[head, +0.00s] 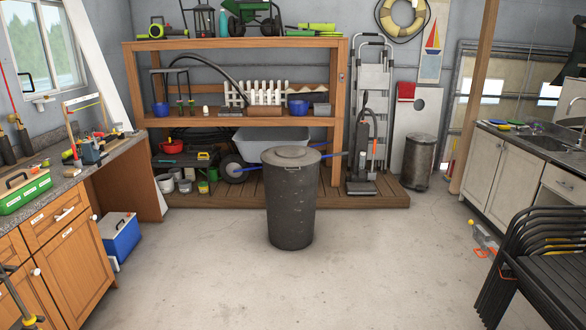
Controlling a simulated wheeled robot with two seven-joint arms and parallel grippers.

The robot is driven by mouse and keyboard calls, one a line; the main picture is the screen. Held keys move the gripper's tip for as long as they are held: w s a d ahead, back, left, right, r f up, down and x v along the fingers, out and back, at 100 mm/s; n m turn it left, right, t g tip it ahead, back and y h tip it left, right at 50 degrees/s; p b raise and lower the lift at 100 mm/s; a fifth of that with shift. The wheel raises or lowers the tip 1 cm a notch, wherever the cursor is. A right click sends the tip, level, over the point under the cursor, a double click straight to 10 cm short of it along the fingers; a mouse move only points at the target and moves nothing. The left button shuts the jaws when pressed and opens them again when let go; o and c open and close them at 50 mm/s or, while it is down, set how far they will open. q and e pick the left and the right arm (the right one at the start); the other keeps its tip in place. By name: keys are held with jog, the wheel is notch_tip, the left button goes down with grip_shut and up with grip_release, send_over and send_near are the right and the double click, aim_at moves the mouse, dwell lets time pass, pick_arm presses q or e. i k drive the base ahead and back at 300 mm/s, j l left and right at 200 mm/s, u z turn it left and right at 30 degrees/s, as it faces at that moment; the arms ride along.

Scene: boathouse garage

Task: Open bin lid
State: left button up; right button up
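A tall dark grey bin (291,208) stands upright on the concrete floor in the middle of the head view. Its round grey lid (291,155) sits on top and looks closed, with a raised disc in its centre. A small handle shows at the front of the rim. A second, smaller dark bin (419,162) stands farther back at the right, by the wooden platform; its top looks covered. Neither of my grippers is in view.
A wooden shelf (240,122) and a wheelbarrow (270,142) stand behind the bin. Wooden cabinets (70,245) and a blue cooler (121,238) are at left. Stacked black chairs (545,270) and a sink counter (510,170) are at right. The floor (300,290) before the bin is clear.

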aim_at(288, 157)
jog(key=i, duration=3.3)
